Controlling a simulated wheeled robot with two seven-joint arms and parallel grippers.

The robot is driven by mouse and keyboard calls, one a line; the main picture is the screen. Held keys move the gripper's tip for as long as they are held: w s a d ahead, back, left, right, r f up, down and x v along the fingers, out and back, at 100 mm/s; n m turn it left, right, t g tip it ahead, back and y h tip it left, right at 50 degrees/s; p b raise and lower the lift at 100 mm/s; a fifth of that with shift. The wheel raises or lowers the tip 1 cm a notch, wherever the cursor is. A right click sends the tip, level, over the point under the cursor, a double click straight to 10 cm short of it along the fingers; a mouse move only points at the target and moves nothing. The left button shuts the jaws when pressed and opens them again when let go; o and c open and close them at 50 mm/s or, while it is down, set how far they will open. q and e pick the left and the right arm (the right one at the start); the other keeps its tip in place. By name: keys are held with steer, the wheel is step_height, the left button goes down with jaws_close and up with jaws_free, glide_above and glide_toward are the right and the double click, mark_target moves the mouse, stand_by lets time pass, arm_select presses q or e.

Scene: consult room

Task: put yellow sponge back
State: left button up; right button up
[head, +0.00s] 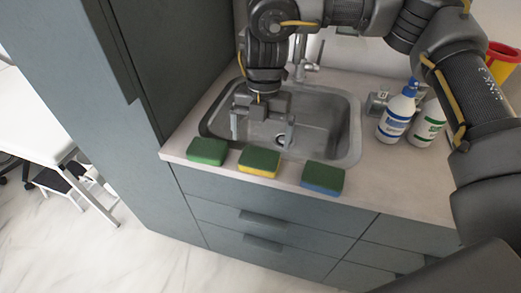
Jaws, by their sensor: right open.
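The yellow sponge (258,163), with a dark green top layer, lies on the counter along the sink's front edge. It is the middle one of three sponges. My right gripper (262,139) points down over the front of the sink, just behind the yellow sponge. Its two fingers are spread apart with nothing between them. It appears apart from the sponge, though the exact height is hard to tell. My left gripper is not in view.
A green sponge (207,151) lies left and a blue sponge (323,179) right on the counter (399,183). The steel sink (334,113) has a faucet (304,66) behind. A blue-topped bottle (396,112) and a white bottle (427,123) stand right, with a yellow-red container (502,62).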

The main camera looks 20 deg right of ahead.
mark_target(262, 150)
steer(key=r, duration=0.5)
steer(key=shift+w+d+r, duration=0.2)
steer(key=shift+w+r, duration=0.15)
